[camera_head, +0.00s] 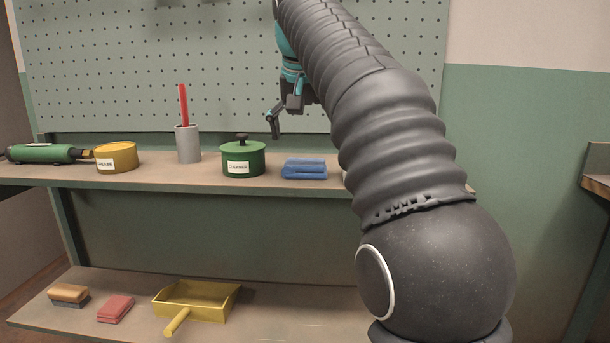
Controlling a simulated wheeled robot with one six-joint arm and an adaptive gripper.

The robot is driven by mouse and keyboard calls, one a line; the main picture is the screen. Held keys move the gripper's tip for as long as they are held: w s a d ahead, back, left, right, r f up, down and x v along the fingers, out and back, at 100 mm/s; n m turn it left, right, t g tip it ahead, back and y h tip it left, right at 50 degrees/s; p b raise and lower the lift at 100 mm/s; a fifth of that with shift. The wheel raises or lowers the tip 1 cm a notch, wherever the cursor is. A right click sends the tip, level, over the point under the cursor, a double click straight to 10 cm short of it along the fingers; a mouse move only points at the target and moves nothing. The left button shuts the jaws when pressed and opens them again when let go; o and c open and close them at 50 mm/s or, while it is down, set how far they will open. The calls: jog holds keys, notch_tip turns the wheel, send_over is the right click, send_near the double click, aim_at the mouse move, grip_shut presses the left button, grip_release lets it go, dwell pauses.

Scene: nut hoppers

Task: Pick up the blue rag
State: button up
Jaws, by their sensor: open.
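The blue rag (304,168) lies folded on the upper shelf, just right of a green tin. My gripper (274,122) hangs above the shelf, in front of the pegboard, above and a little left of the rag in the picture. It is open, with nothing seen between its fingers, and apart from the rag. One finger shows clearly; the other is partly hidden by my arm. My arm also covers the shelf to the right of the rag.
On the upper shelf (75,174) stand a green tool (45,153), a yellow tin (116,157), a grey cup (188,145) with a red stick (183,105), and the green tin (243,159). Below lie a brush (68,294), a red rag (115,309) and a yellow dustpan (197,300).

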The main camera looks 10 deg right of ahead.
aim_at(305, 162)
jog(key=shift+b+x, duration=1)
jog(key=shift+x, duration=2)
jog(key=c, duration=0.9)
jog(key=shift+r+p, duration=0.35)
jog(key=shift+r, duration=0.3)
jog(key=r, duration=0.1)
jog(key=r+p, duration=0.2)
jog(key=r, duration=0.1)
jog(key=shift+d, duration=0.35)
jog(key=s+d+r+p, duration=0.1)
jog(key=s+d+r, duration=0.1)
jog(key=d+r, duration=0.4)
jog(key=shift+s+d, duration=0.25)
jog(key=shift+d, duration=2.05)
